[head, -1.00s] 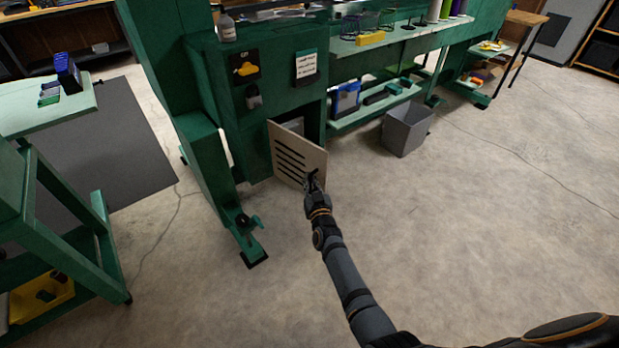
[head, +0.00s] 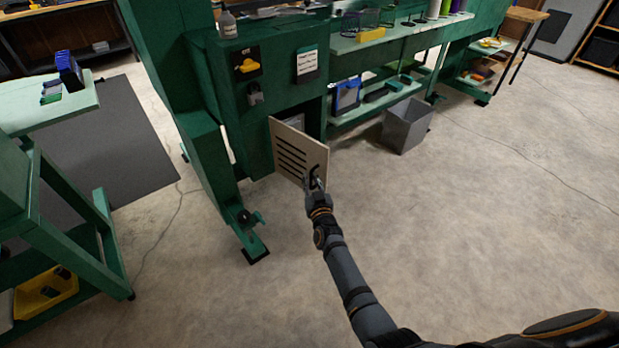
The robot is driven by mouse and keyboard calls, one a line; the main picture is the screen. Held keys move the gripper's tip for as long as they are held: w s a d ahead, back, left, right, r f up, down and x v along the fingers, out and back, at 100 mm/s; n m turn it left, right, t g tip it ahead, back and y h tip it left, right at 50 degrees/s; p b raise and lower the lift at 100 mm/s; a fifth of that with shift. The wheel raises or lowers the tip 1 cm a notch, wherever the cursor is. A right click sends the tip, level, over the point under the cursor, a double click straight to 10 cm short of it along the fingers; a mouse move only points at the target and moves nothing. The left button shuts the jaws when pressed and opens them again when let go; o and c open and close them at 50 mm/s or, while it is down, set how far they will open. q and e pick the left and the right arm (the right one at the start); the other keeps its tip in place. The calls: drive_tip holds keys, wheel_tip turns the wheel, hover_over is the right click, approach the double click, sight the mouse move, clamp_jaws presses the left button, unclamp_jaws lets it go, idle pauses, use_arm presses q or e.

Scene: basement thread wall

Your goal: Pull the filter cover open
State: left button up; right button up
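The filter cover (head: 291,146) is a beige panel with several dark slots, low on the green machine (head: 262,128). It stands partly swung out, with a dark opening showing behind its top edge. A dark handle sits near its right edge. My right gripper (head: 315,182) is at that handle, at the panel's lower right. The fingers are small and dark against the handle, so I cannot tell whether they are closed around it. My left gripper is not in view.
A grey bin (head: 405,126) stands on the floor right of the cover. A machine foot with a knob (head: 246,220) stands at the lower left. A green cart (head: 62,235) is at the left. The concrete floor in front and to the right is clear.

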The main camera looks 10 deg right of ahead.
drive_tip(key=shift+r, duration=0.2)
drive_tip(key=shift+w+a, duration=0.1)
drive_tip(key=s, duration=0.7)
drive_tip(key=shift+s, duration=0.3)
